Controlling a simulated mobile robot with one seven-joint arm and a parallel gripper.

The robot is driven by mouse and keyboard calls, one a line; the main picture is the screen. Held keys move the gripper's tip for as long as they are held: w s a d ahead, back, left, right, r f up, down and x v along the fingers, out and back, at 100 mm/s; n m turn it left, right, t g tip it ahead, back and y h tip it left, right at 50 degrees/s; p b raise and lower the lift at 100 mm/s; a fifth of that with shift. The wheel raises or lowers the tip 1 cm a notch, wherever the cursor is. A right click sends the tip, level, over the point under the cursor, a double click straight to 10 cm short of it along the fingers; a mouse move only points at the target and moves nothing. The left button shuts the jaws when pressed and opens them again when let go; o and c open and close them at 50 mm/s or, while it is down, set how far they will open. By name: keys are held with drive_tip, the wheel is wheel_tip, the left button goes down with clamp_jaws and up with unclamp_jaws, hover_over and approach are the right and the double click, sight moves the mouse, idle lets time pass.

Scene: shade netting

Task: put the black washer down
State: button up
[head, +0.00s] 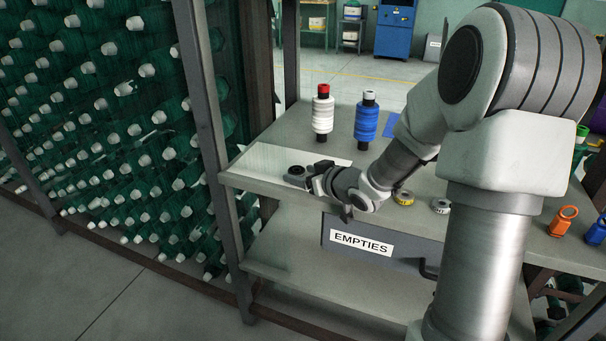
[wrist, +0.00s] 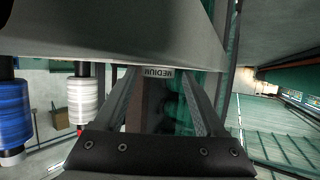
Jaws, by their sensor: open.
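A label reading MEDIUM (wrist: 158,73) shows upside down between the fingertips.
A white spool (head: 323,115) and a blue spool (head: 366,120) stand behind my gripper. A drawer marked EMPTIES (head: 375,253) is below. A steel post (head: 205,110) stands close left.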

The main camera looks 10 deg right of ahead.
drive_tip(key=shift+r, duration=0.1)
drive_tip(key=shift+r, duration=0.2)
drive_tip(key=p+v, duration=0.5)
drive_tip(key=v, duration=0.6)
drive_tip(key=shift+w, duration=0.1)
drive_tip(key=shift+s+d+r, duration=0.15)
drive_tip(key=shift+s, duration=0.4)
